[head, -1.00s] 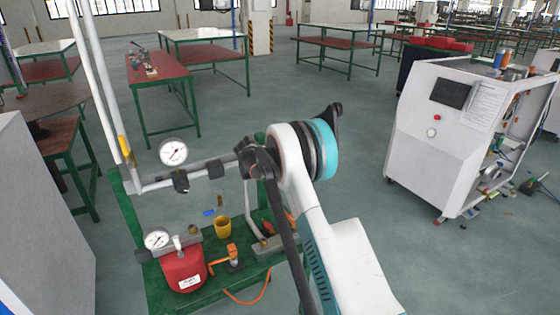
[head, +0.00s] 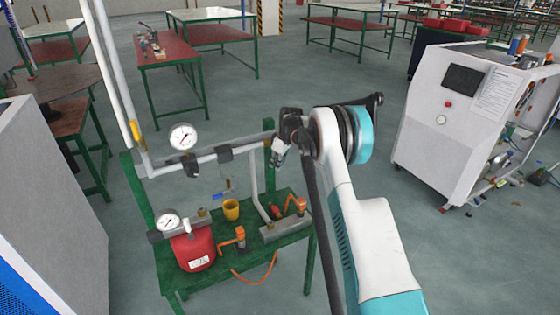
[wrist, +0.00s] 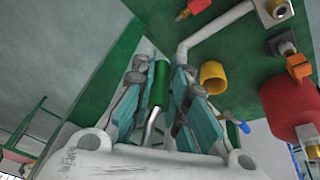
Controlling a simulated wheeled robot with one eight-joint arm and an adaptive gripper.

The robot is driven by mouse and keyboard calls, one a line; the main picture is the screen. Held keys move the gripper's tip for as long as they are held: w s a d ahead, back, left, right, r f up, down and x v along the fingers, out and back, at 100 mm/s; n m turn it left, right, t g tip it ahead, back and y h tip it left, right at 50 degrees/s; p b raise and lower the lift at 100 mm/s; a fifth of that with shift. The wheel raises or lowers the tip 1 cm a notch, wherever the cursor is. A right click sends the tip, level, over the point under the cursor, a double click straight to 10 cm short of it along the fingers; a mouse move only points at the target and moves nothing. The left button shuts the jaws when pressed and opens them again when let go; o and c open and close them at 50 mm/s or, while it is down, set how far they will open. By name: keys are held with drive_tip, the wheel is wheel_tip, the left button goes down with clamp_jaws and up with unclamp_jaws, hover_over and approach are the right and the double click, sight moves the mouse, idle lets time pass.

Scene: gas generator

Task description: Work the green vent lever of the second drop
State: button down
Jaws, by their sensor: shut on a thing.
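The green vent lever (wrist: 160,84), with a bent silver shank, is between the fingers of my gripper (wrist: 158,82) in the wrist view. The fingers are closed around the green handle. In the head view my gripper (head: 279,150) is at the right end of the grey horizontal pipe (head: 225,156), and the lever there is hidden or too small to make out. A blue handle (head: 222,196) hangs below the pipe's middle; a blue handle also shows in the wrist view (wrist: 244,127).
The green bench (head: 222,262) below carries a red vessel (head: 194,250), a yellow cup (head: 231,210) and orange fittings (head: 239,237). Gauges (head: 183,137) sit on the piping. A grey cabinet (head: 50,200) is at left, a white machine (head: 445,130) at right.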

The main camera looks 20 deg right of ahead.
drive_tip(key=shift+a+y, duration=0.45)
drive_tip(key=shift+y, duration=0.35)
drive_tip(key=c, duration=1.6)
unclamp_jaws()
drive_tip(key=shift+o, duration=0.2)
drive_tip(key=v, duration=1.2)
drive_tip(key=shift+a, duration=0.1)
